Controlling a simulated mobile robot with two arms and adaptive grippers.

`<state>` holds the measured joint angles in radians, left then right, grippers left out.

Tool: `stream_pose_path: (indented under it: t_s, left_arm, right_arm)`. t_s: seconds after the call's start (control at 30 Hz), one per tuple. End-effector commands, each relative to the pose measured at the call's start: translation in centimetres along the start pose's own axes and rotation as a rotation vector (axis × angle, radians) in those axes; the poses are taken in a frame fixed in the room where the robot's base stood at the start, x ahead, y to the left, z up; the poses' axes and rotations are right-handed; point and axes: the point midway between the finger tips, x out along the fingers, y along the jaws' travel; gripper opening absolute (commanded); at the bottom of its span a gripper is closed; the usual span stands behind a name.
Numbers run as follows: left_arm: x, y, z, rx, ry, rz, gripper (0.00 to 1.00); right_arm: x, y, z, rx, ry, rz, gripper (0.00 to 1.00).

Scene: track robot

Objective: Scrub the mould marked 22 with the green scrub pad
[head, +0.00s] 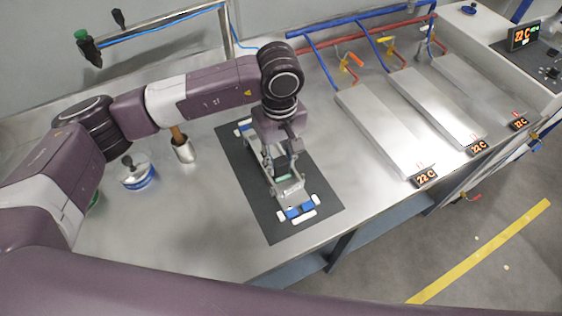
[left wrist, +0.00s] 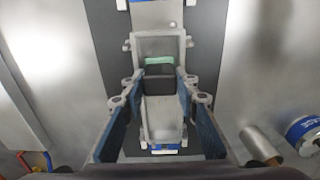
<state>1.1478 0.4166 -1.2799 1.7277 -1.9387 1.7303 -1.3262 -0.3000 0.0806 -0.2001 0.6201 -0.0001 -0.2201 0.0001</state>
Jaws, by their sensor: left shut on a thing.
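A grey metal mould (head: 290,190) with a shallow open cavity lies on a black mat (head: 318,195), with blue and white pieces at its ends. It also shows in the left wrist view (left wrist: 162,118). I cannot read a number on it. My left gripper (head: 279,171) points down over the mould. In the left wrist view its fingers (left wrist: 161,78) are shut on the scrub pad (left wrist: 158,60), a dark block with a green strip showing. The pad is in or just above the cavity; I cannot tell whether it touches. My right gripper is not in view.
A metal cup with a wooden handle (head: 183,150) and a blue-banded round container (head: 138,176) stand left of the mat. Several metal plates (head: 385,125) with "22 C" displays (head: 425,177) lie to the right. Bare bench lies front left of the mat.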

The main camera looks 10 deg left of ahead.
Motion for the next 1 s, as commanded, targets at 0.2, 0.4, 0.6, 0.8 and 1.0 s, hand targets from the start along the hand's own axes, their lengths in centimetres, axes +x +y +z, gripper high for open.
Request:
stream_pose_path:
  t_s: [0.2, 0.4, 0.6, 0.8, 1.0]
  left_arm:
    - [0.3, -0.1, -0.7, -0.005, 0.002, -0.005, 0.09]
    - [0.3, -0.1, -2.1, -0.005, 0.004, -0.004, 0.09]
    - [0.0, -0.1, -2.8, -0.003, 0.001, -0.004, 0.09]
    - [0.0, -0.1, -2.7, -0.002, 0.001, -0.003, 0.09]
    - [0.1, 0.0, -3.3, -0.004, 0.002, -0.002, 0.09]
  right_arm:
    - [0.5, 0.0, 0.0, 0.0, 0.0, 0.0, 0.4]
    - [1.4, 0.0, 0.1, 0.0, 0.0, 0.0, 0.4]
    - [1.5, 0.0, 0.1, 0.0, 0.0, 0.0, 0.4]
    - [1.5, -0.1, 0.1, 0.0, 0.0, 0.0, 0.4]
    - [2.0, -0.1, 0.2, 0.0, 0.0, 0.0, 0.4]
